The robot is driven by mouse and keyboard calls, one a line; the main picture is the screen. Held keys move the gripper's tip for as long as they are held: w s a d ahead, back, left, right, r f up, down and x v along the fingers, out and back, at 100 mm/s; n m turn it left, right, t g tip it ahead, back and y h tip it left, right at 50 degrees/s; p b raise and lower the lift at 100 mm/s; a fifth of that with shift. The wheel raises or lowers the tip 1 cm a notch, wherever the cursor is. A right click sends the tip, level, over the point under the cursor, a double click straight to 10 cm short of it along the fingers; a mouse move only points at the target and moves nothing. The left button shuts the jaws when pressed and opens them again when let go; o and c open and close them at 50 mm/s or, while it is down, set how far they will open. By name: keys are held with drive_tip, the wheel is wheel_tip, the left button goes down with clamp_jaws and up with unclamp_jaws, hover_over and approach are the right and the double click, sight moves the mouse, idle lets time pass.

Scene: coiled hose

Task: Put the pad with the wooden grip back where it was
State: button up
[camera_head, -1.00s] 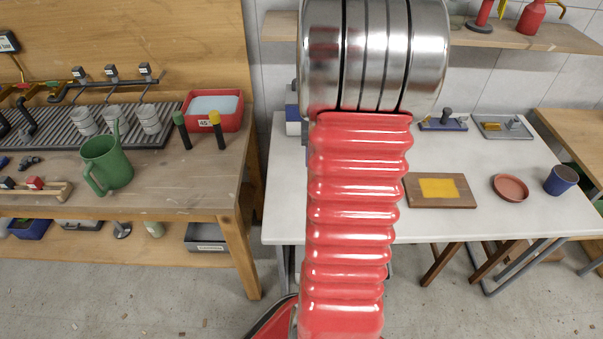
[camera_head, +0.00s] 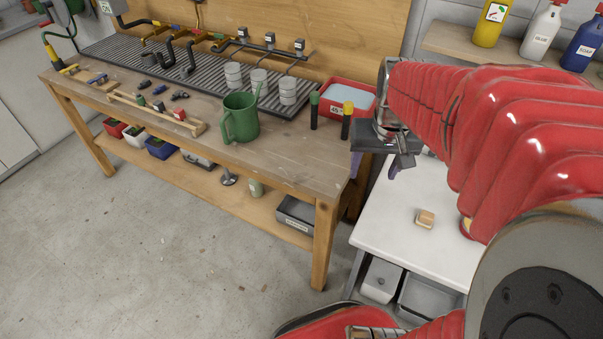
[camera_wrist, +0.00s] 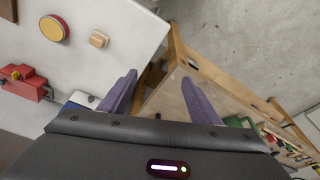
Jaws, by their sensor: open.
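A small pad with a light wooden grip (camera_head: 425,219) lies on the white table (camera_head: 395,222), near its front edge. My gripper (camera_head: 378,167) is above the gap between the wooden bench and the white table, apart from the pad. Its two purple fingers stand apart with nothing between them in the wrist view (camera_wrist: 160,78). My red arm hides much of the white table in the head view.
The wooden bench (camera_head: 280,165) holds a green watering can (camera_head: 240,118), a red tray (camera_head: 345,92) and two dark upright handles. A round yellow-topped red thing (camera_wrist: 54,28) lies beside the pad. A red object (camera_wrist: 27,83) stands near the table's edge.

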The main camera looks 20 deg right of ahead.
drive_tip(key=s+a+r+n+t, duration=0.1)
drive_tip(key=s+a+r+n, duration=0.1)
drive_tip(key=a, duration=0.6)
drive_tip(key=s+a+r+n+t+y, duration=0.1)
drive_tip(key=s+a+r+n+t, duration=0.1)
drive_tip(key=a, duration=0.7)
drive_tip(key=shift+s+r+n, duration=0.5)
drive_tip(key=shift+s+r, duration=0.05)
drive_tip(key=shift+s, duration=0.7)
